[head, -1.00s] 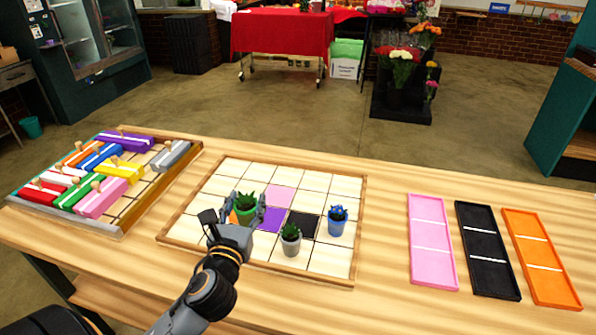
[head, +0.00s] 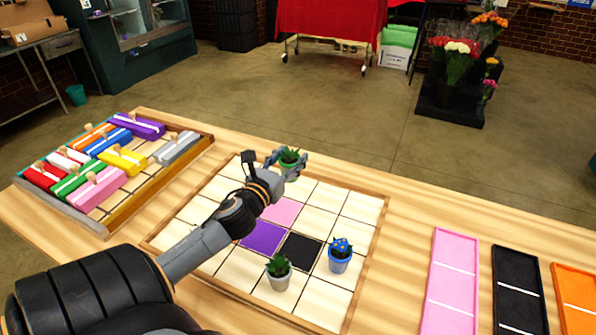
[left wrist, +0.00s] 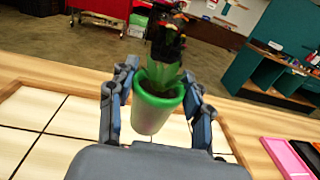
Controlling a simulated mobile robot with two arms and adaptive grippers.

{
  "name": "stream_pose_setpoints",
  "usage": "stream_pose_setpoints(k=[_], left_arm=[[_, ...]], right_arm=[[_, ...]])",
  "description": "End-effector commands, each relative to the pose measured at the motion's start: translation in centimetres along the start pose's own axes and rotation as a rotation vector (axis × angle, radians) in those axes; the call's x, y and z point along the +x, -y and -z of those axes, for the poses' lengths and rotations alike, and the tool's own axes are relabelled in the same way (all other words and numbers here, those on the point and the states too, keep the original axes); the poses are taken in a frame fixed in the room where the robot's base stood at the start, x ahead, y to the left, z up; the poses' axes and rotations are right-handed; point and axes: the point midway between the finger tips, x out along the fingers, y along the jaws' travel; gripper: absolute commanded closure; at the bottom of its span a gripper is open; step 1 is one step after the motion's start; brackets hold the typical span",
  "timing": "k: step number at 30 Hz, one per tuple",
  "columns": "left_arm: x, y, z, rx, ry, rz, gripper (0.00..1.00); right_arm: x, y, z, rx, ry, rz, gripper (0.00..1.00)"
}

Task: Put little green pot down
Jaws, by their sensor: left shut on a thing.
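The little green pot (head: 288,164) with its spiky green plant is between the fingers of my left gripper (head: 287,161), which is shut on it. In the head view it is over the far edge of the gridded board (head: 367,236). In the left wrist view the pot (left wrist: 158,108) shows a green rim and a pale lower wall, held upright between the two fingers (left wrist: 158,110). I cannot tell whether its base touches the board. My right gripper is not in view.
On the board are a grey pot (head: 278,274) and a blue pot (head: 339,259), near black (head: 301,250), purple (head: 262,238) and pink (head: 281,212) squares. Pink (head: 452,280) and black (head: 517,290) trays lie right. A tray of coloured blocks (head: 122,161) is left. Several pale squares are clear.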

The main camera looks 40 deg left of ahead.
Motion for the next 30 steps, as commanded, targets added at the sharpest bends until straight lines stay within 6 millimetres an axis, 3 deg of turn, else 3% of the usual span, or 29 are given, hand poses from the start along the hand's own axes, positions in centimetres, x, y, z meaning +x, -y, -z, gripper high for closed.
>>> stream_pose_setpoints(k=[3, 7, 12, 20, 25, 30], left_arm=[[2.6, -0.7, 0.8, -0.004, 0.004, -0.002, 0.97], [4.4, -1.2, 3.6, -0.006, 0.001, -0.003, 0.97], [6.0, -1.7, 5.6, -0.002, 0.003, 0.000, 0.97], [7.2, -2.0, 7.1, -0.002, 0.003, 0.000, 0.97], [7.1, -1.9, 9.4, -0.005, 0.001, -0.001, 0.97], [7.1, -2.0, 9.9, 0.001, 0.004, 0.001, 0.97]], right_arm=[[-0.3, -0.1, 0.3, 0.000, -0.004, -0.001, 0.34], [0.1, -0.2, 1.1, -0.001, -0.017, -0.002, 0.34], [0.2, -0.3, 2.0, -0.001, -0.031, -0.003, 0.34], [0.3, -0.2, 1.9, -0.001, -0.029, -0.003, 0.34], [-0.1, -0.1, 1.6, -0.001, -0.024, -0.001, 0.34], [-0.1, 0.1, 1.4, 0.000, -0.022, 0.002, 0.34]])
